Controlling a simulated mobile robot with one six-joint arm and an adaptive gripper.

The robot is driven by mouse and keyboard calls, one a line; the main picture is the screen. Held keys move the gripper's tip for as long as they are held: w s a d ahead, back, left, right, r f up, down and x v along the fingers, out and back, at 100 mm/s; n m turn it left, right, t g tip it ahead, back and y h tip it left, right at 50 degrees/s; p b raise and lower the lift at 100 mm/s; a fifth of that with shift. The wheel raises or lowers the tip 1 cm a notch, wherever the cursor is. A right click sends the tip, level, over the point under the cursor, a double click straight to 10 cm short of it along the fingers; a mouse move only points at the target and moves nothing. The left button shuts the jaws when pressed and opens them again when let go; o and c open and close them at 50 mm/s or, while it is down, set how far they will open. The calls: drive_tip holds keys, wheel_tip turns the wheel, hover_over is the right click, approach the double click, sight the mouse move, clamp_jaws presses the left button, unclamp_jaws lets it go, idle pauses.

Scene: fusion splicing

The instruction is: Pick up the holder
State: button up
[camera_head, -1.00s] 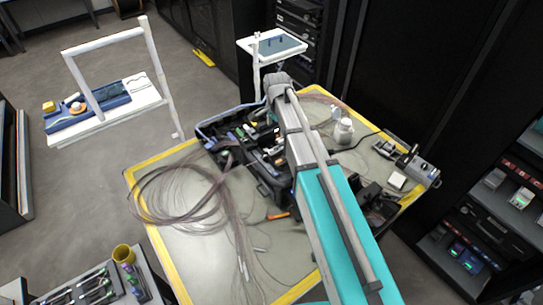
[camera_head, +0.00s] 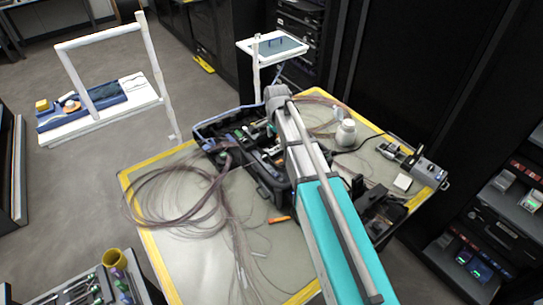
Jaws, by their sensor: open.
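My grey and teal arm reaches from the bottom right over the work table (camera_head: 180,255), its upper end above the open black case (camera_head: 206,133). My gripper cannot be made out; it is hidden behind the arm or among the dark parts of the case. I cannot tell which small part is the holder. Small devices with a grey block (camera_head: 432,171) stand at the table's right corner. Other dark devices (camera_head: 378,205) stand right of the arm, partly covered by it.
A white bottle (camera_head: 346,133) stands behind the arm. Loose fibre coils (camera_head: 180,195) cover the table's left part. An orange tool (camera_head: 279,219) lies near the middle. A tool cart with a yellow cup (camera_head: 115,259) is at lower left; a white-framed stand (camera_head: 140,100) is at upper left.

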sight(275, 150)
drive_tip(key=shift+f, duration=0.1)
idle(0.3)
drive_tip(key=shift+a+f+b, duration=0.2)
drive_tip(key=shift+f+b, duration=2.3)
drive_tip(key=shift+b, duration=0.1)
clamp_jaws()
drive_tip(key=shift+r, duration=0.2)
